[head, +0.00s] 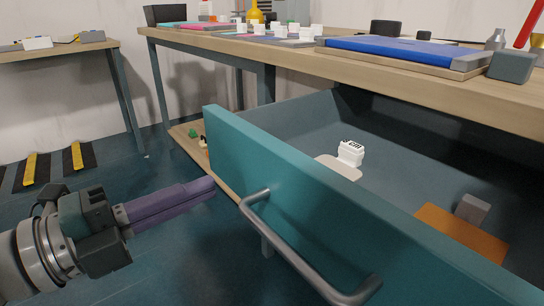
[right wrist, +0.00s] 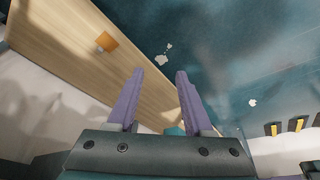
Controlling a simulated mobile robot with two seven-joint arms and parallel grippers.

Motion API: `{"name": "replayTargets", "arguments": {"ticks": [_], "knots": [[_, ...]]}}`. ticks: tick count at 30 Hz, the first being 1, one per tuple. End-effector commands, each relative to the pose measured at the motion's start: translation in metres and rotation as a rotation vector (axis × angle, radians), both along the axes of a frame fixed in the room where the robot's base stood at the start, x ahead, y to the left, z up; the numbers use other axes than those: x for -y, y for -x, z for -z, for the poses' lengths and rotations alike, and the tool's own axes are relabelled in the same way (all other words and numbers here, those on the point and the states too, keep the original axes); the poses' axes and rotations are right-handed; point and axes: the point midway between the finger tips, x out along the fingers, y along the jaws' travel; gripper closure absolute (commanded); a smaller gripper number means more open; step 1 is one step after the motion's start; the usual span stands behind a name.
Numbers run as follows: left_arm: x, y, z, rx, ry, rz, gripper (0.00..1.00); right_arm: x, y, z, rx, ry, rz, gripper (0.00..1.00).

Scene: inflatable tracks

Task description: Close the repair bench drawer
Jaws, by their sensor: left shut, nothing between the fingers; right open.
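The teal repair bench drawer (head: 300,185) is pulled well out from under the wooden bench top (head: 450,85) in the head view. A grey bar handle (head: 300,250) is on its front panel. Inside lie a white block with dark marks (head: 350,152), an orange flat piece (head: 462,232) and a grey block (head: 472,208). My left gripper (head: 210,186) is shut and empty, to the left of the drawer front, with its purple fingertips short of the handle. My right gripper (right wrist: 159,78) shows only in the right wrist view, its purple fingers apart with nothing between them.
A blue pad (head: 400,50) and a grey block (head: 512,66) lie on the bench top, with small white items further back. Another table (head: 60,46) stands at the far left. A low wooden shelf (head: 185,145) is below the bench.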

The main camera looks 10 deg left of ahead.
Motion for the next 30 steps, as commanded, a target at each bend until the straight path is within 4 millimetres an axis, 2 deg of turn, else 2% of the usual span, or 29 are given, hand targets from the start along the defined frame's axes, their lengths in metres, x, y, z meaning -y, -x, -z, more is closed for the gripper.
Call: {"name": "replayTargets", "arguments": {"ticks": [3, 9, 23, 30], "knots": [[0.011, -0.015, 0.000, 0.002, 0.001, 0.000, 1.00, 0.000, 0.000, 0.004, 0.000, 0.000, 0.000, 0.49], [0.021, -0.028, 0.001, -0.001, 0.000, -0.001, 1.00, 0.000, 0.000, 0.006, 0.000, 0.000, 0.000, 0.49], [0.023, -0.030, 0.000, -0.001, 0.000, -0.001, 1.00, 0.000, 0.000, 0.006, 0.000, 0.000, 0.000, 0.49], [0.029, -0.039, 0.000, -0.001, 0.001, -0.001, 1.00, 0.000, 0.000, 0.007, 0.000, -0.001, 0.000, 0.49]]}}
